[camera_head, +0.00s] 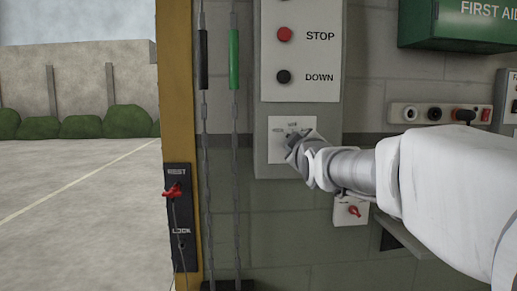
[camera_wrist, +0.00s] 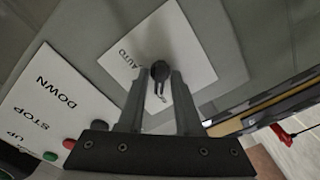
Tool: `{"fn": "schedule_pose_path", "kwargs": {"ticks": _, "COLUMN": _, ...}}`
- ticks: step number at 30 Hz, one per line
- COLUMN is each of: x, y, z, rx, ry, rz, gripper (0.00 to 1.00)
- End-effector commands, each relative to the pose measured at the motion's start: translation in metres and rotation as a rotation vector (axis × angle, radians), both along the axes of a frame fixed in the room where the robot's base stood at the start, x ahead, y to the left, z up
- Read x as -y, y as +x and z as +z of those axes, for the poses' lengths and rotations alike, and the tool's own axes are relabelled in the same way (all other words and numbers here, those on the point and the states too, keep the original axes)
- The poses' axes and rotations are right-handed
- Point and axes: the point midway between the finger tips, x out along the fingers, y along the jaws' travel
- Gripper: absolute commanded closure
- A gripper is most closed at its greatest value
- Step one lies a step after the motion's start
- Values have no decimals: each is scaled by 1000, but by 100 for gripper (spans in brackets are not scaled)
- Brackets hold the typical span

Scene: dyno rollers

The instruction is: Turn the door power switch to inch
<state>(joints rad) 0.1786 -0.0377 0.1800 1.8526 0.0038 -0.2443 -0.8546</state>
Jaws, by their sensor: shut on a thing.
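The door power switch is a dark knob on a white square plate (camera_head: 277,124), low on the grey control panel. In the head view my gripper (camera_head: 294,143) reaches in from the right and covers most of the knob and part of the plate's lettering. In the wrist view the dark knob (camera_wrist: 160,69) sits between my two fingertips (camera_wrist: 157,80), which are shut on it. The plate (camera_wrist: 190,50) shows the word AUTO on its left side; other labels there are hidden or unreadable. I cannot tell exactly which position the knob points to.
Above the plate are a red STOP button (camera_head: 284,34) and a black DOWN button (camera_head: 284,77). Chains hang left of the panel beside a yellow post (camera_head: 176,110) with a red REST/LOCK handle (camera_head: 173,190). A small red-knob box (camera_head: 351,211) sits below my arm.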

Motion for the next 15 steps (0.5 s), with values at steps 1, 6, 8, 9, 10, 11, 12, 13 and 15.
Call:
{"fn": "schedule_pose_path", "kwargs": {"ticks": 1, "x": 0, "y": 0, "z": 1, "rx": 4, "ry": -10, "rz": 0, "gripper": 100}}
{"fn": "schedule_pose_path", "kwargs": {"ticks": 6, "x": 0, "y": 0, "z": 1, "rx": 3, "ry": -29, "rz": 0, "gripper": 100}}
{"fn": "schedule_pose_path", "kwargs": {"ticks": 8, "x": 0, "y": 0, "z": 1, "rx": 4, "ry": -32, "rz": 0, "gripper": 100}}
{"fn": "schedule_pose_path", "kwargs": {"ticks": 9, "x": 0, "y": 0, "z": 2, "rx": 4, "ry": -32, "rz": 0, "gripper": 100}}
{"fn": "schedule_pose_path", "kwargs": {"ticks": 10, "x": 0, "y": 0, "z": 2, "rx": 3, "ry": -33, "rz": 0, "gripper": 100}}
{"fn": "schedule_pose_path", "kwargs": {"ticks": 11, "x": 0, "y": 0, "z": 2, "rx": 4, "ry": -33, "rz": 0, "gripper": 100}}
{"fn": "schedule_pose_path", "kwargs": {"ticks": 12, "x": 0, "y": 0, "z": 2, "rx": 4, "ry": -32, "rz": 0, "gripper": 100}}
{"fn": "schedule_pose_path", "kwargs": {"ticks": 13, "x": 0, "y": 0, "z": 2, "rx": 4, "ry": -32, "rz": 0, "gripper": 100}}
{"fn": "schedule_pose_path", "kwargs": {"ticks": 15, "x": 0, "y": 0, "z": 2, "rx": 4, "ry": -32, "rz": 0, "gripper": 100}}
